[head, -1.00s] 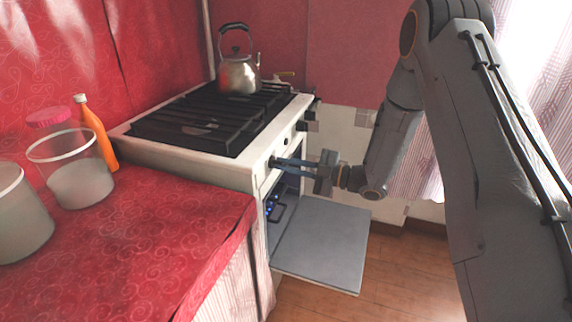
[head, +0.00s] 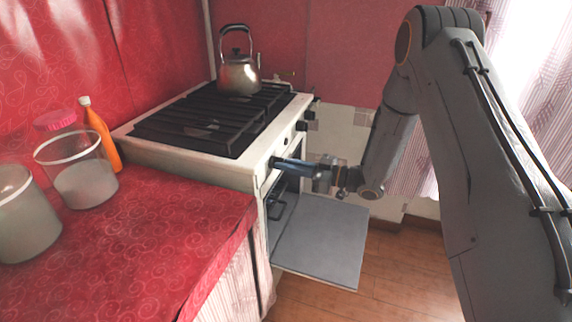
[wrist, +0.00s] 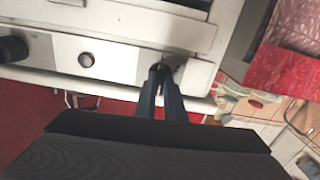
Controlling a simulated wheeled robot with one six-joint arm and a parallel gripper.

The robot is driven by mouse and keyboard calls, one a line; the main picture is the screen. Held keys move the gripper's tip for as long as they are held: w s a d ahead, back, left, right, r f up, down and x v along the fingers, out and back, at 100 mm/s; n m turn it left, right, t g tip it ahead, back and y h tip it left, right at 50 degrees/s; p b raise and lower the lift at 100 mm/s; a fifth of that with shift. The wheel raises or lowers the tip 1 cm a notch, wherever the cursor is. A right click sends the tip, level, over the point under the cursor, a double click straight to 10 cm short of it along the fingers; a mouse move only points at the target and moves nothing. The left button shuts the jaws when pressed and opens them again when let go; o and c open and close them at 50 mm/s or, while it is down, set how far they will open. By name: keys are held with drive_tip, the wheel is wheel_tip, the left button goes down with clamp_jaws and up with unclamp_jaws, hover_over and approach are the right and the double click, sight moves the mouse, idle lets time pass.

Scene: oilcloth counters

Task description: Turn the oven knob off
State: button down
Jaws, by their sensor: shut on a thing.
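The white stove (head: 185,153) stands with its front panel facing right in the head view. My gripper (head: 279,162) is shut on a dark oven knob at the near end of that panel. In the wrist view the fingers (wrist: 160,75) reach the panel and pinch the knob (wrist: 158,67), which they mostly hide. The knob's pointer mark cannot be read. The oven door (head: 320,243) hangs open below, and the oven inside looks dark.
Other knobs (head: 305,120) sit farther along the panel, and a small round dial (wrist: 86,60) shows in the wrist view. A kettle (head: 239,76) stands on the back of the hob. Jars (head: 85,184) and an orange bottle (head: 103,137) stand on the red counter (head: 150,240).

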drive_tip(key=shift+m, duration=0.4)
drive_tip(key=c, duration=1.8)
unclamp_jaws()
drive_tip(key=shift+c, duration=0.2)
drive_tip(key=v, duration=0.7)
drive_tip(key=shift+d+b, duration=0.35)
drive_tip(key=shift+d, duration=0.05)
